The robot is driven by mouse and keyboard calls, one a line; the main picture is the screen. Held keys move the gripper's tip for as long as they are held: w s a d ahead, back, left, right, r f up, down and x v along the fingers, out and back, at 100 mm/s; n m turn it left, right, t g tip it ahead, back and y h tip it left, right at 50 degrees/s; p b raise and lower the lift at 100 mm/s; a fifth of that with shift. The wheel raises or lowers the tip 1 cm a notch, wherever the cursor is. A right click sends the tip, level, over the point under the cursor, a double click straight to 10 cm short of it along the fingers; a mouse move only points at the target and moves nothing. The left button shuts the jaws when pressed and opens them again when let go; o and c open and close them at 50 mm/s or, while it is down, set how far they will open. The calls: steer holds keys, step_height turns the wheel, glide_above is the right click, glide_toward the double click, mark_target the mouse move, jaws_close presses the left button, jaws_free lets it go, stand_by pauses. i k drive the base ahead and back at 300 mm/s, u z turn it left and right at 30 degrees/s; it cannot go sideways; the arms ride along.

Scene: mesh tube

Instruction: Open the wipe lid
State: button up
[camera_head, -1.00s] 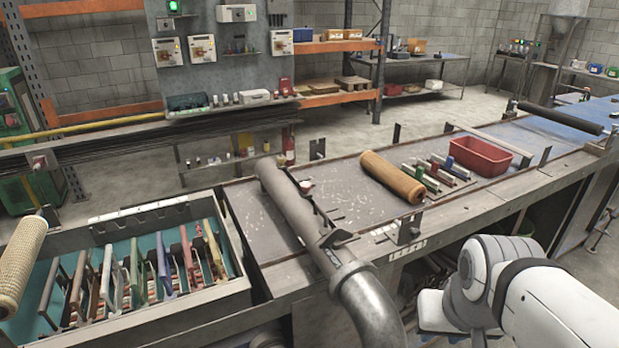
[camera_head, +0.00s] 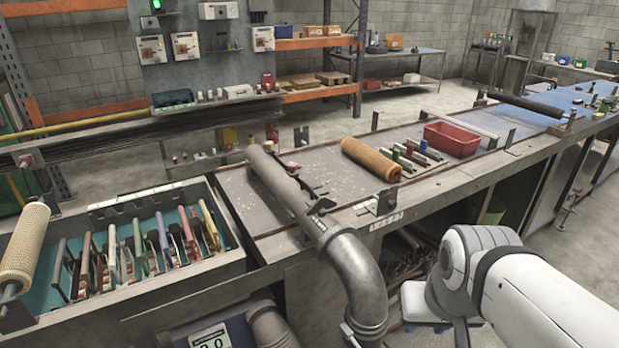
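I cannot make out a wipe container or its lid in this view. A small whitish box (camera_head: 237,91) sits on the shelf of the grey panel at the back, too small to tell what it is. My white arm shows at the lower right, in front of the bench. My gripper is not in view.
A long bench (camera_head: 345,205) carries a brown roller (camera_head: 371,159), several coloured-handled tools and a red bin (camera_head: 451,139). A grey pipe (camera_head: 283,185) crosses it. A teal-lined tray (camera_head: 228,261) holds several coloured slats. A digital display (camera_head: 212,341) shows at bottom. Floor is open at right.

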mark_target(292, 193)
steer(key=u, duration=0.55)
steer(key=k, duration=0.15)
steer(key=z, duration=2.4)
steer(key=k, duration=1.15)
steer(key=u, duration=1.7)
steer(key=i, duration=1.65)
steer(key=u, duration=0.1)
